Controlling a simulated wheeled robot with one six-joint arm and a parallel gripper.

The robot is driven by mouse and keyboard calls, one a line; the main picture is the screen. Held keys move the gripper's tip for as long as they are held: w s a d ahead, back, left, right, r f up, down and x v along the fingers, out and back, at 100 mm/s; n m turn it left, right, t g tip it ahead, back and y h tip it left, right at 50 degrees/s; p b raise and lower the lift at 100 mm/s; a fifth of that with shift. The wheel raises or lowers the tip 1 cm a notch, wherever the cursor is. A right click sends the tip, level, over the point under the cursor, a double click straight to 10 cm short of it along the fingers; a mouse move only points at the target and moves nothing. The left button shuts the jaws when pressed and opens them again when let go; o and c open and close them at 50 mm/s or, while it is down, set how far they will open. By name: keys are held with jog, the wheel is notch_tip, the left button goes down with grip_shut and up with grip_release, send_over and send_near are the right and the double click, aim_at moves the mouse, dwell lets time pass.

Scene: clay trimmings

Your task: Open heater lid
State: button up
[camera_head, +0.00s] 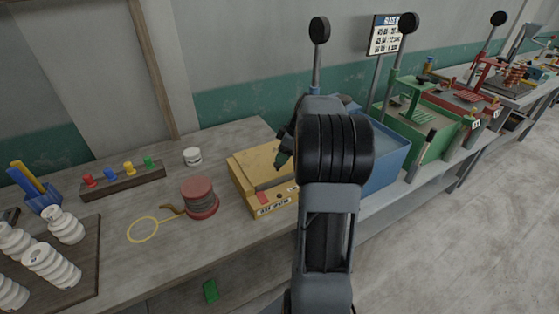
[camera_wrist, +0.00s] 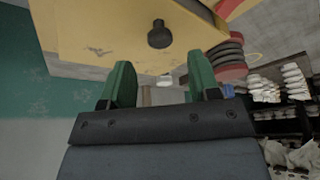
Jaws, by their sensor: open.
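The heater looks to be the yellow box (camera_head: 243,166) on the bench in the head view, with a red patch and a small label on its near side. My arm covers its right part, so I cannot tell how its lid stands. In the wrist view a yellow panel (camera_wrist: 100,30) fills the top, with a dark round knob (camera_wrist: 160,36) on it. My gripper (camera_wrist: 160,80) is open, its two green fingers apart and empty. The knob lies beyond the fingertips, roughly in line with the gap between them. In the head view my gripper (camera_head: 284,158) is over the box.
A red spool (camera_head: 200,198) and a yellow wire loop (camera_head: 143,230) lie left of the box. A blue bin (camera_head: 388,165) is close on the right.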

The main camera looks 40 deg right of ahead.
jog(key=shift+x, duration=2.3)
grip_shut()
